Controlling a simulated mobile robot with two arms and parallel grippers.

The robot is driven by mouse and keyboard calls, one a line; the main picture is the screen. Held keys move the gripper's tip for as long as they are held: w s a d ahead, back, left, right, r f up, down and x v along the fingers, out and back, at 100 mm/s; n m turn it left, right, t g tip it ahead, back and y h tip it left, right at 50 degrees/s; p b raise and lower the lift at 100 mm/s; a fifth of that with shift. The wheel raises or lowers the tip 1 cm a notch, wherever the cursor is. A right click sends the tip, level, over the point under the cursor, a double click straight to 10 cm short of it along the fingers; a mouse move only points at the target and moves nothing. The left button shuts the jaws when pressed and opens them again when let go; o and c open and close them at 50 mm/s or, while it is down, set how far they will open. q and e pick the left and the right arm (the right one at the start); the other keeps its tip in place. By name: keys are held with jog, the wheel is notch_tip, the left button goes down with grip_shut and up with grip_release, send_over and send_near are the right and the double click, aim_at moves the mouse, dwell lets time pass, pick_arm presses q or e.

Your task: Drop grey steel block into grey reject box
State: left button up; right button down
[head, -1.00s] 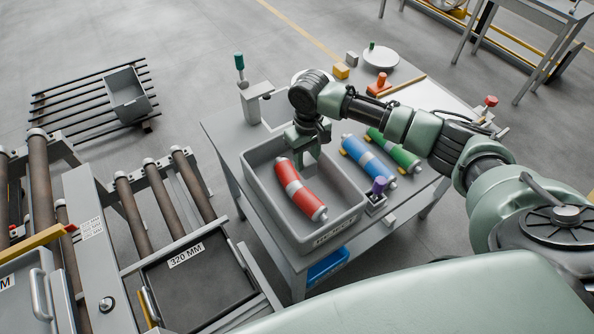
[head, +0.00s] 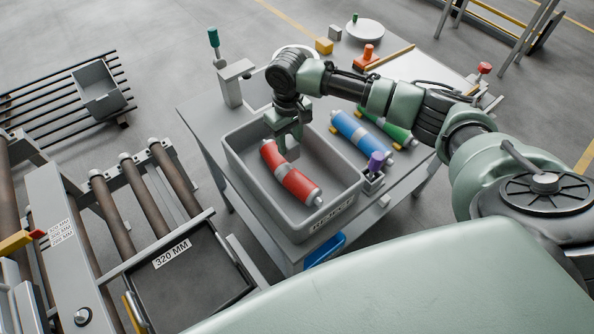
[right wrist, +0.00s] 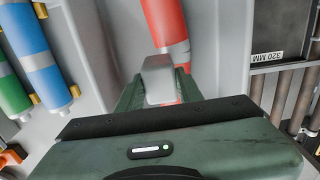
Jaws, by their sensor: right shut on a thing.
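My right gripper (head: 284,142) is inside the far end of the grey reject box (head: 247,177), beside the upper end of a red roller (head: 290,174). In the right wrist view the gripper (right wrist: 157,90) is shut on the grey steel block (right wrist: 158,68), which sits between the fingers. The roller (right wrist: 165,18) shows just beyond the block, which overlaps it in that view. I cannot tell whether they touch. My left gripper is not in view.
Blue (head: 356,136) and green (head: 391,128) rollers and a purple-knobbed fixture (head: 375,170) stand right of the box. A grey stand (head: 232,82) and a yellow block (head: 324,46) are behind it. A conveyor with a dark 320 MM tray (head: 190,280) is at left.

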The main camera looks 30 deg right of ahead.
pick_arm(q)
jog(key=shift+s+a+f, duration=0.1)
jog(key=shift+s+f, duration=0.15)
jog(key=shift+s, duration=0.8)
pick_arm(e)
jog(key=c, duration=0.9)
grip_release()
jog(key=shift+o, duration=0.2)
jog(key=shift+f, duration=0.1)
jog(key=shift+r, duration=0.45)
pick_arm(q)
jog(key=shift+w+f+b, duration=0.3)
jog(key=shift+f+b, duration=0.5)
pick_arm(e)
notch_tip(320, 180, up, 7)
